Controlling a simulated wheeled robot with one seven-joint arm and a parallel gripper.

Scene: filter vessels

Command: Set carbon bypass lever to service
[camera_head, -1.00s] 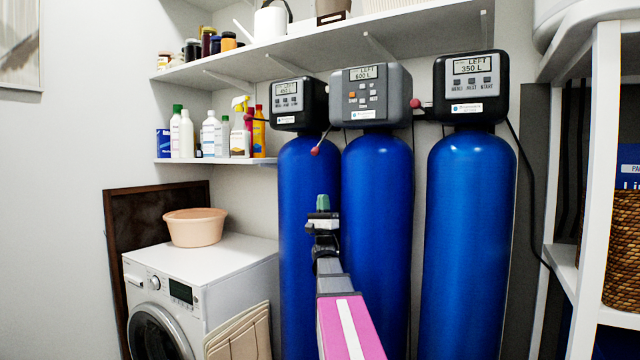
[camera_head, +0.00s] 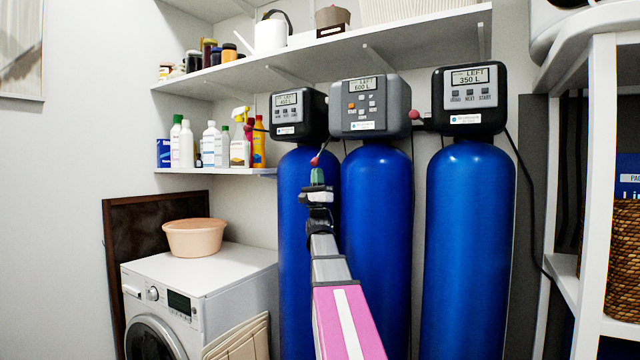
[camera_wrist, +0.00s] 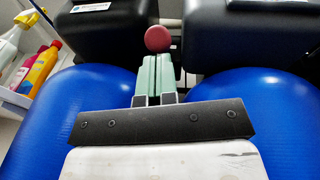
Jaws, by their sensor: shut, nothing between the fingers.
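A red-knobbed lever (camera_head: 315,160) sticks out between the left tank head (camera_head: 298,114) and the grey middle tank head (camera_head: 369,107). Its round knob (camera_wrist: 158,39) shows in the wrist view just beyond my fingertips. My gripper (camera_head: 317,176) is shut and empty, its green fingers (camera_wrist: 154,72) pointing toward the knob from just below. I cannot tell whether they touch it. A second red knob (camera_head: 414,114) is between the middle head and the right tank head (camera_head: 469,98). No label shows which lever is the carbon bypass.
Blue tanks (camera_head: 375,240) stand close together behind my arm. A shelf with bottles (camera_head: 210,146) is at the left, above a washing machine (camera_head: 190,290) with a peach basin (camera_head: 194,238). A long shelf (camera_head: 330,58) hangs above. White shelving (camera_head: 597,190) stands at the right.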

